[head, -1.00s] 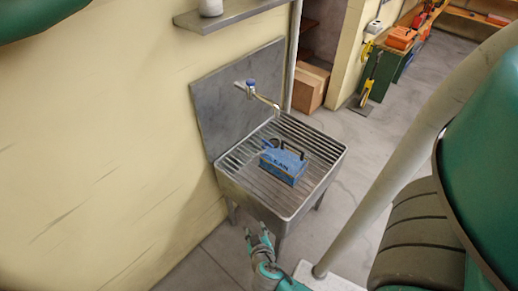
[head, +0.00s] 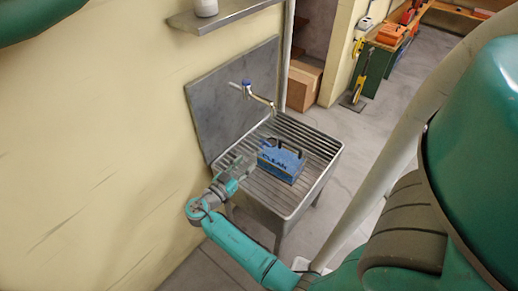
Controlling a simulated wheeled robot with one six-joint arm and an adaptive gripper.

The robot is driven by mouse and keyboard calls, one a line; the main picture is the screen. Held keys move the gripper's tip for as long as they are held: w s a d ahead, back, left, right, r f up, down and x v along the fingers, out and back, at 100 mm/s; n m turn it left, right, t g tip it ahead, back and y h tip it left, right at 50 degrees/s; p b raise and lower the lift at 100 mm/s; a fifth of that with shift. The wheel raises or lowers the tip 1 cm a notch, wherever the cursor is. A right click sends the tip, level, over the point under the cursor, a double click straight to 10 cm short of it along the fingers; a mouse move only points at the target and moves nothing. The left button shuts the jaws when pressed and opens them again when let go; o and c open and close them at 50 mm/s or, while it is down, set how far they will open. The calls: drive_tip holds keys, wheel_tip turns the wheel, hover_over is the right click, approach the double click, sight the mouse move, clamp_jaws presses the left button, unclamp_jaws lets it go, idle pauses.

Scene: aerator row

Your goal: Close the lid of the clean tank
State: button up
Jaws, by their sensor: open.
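The clean tank (head: 284,168) is a small blue box marked CLEAN, standing on the ribbed floor of the metal sink (head: 318,194). Dark upright parts show at its top. The picture is too small to tell its lid apart or how far open it is. My gripper (head: 246,164) is over the left part of the sink, just left of the tank. Its fingers point toward the tank, open and with nothing seen between them. I cannot tell whether a fingertip touches the tank.
A tap (head: 259,97) reaches out over the sink from the grey backsplash (head: 232,100). A shelf (head: 222,17) with a white jar (head: 206,7) is above. A cardboard box (head: 304,84) stands behind.

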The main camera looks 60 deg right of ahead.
drive_tip(key=s+d, duration=0.1)
drive_tip(key=d, duration=0.8)
drive_tip(key=shift+s+d, duration=0.15)
drive_tip(key=shift+s, duration=0.25)
clamp_jaws()
